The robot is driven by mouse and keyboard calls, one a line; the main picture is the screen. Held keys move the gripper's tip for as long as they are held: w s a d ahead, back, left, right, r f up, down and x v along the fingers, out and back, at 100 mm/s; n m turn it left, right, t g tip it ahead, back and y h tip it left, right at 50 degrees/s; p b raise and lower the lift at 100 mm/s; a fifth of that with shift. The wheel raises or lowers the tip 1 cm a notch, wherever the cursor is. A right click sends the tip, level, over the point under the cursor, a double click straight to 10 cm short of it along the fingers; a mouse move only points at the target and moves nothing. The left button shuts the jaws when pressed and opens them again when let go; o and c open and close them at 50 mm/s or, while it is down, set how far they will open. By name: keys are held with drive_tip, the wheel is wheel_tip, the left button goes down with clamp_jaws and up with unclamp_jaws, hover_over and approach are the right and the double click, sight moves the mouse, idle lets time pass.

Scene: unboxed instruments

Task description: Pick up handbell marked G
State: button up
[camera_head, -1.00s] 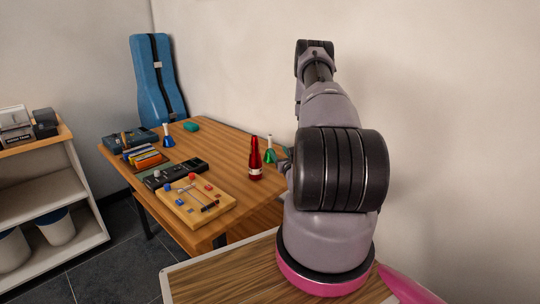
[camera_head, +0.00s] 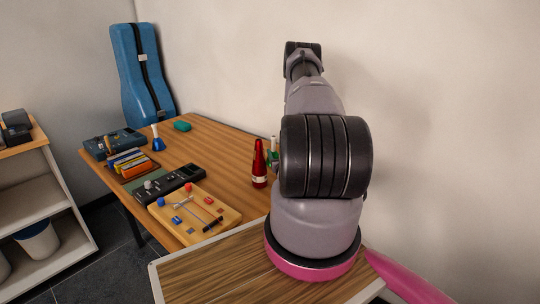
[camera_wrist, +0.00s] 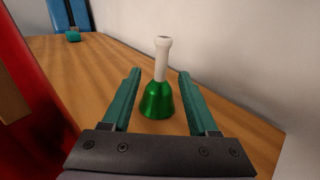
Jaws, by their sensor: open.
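A green handbell (camera_wrist: 157,99) with a white handle stands upright on the wooden table in the wrist view. I can read no letter on it. My gripper (camera_wrist: 160,73) is open, with its two teal fingers on either side of the bell and visible gaps to both. In the head view the green bell (camera_head: 273,153) is partly hidden by my arm. A blue handbell (camera_head: 158,143) with a white handle stands farther back. No letters are legible on these either.
The table (camera_head: 215,145) also holds a wooden board (camera_head: 190,222) with coloured parts, a dark device (camera_head: 170,184), colourful items and a teal case (camera_head: 182,126). A large red surface fills the left of the wrist view. A wall rises close on the right.

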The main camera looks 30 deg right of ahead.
drive_tip(key=x, duration=1)
drive_tip(key=shift+w+d, duration=0.1)
drive_tip(key=shift+d, duration=0.1)
drive_tip(key=shift+c, duration=0.3)
clamp_jaws()
idle(0.8)
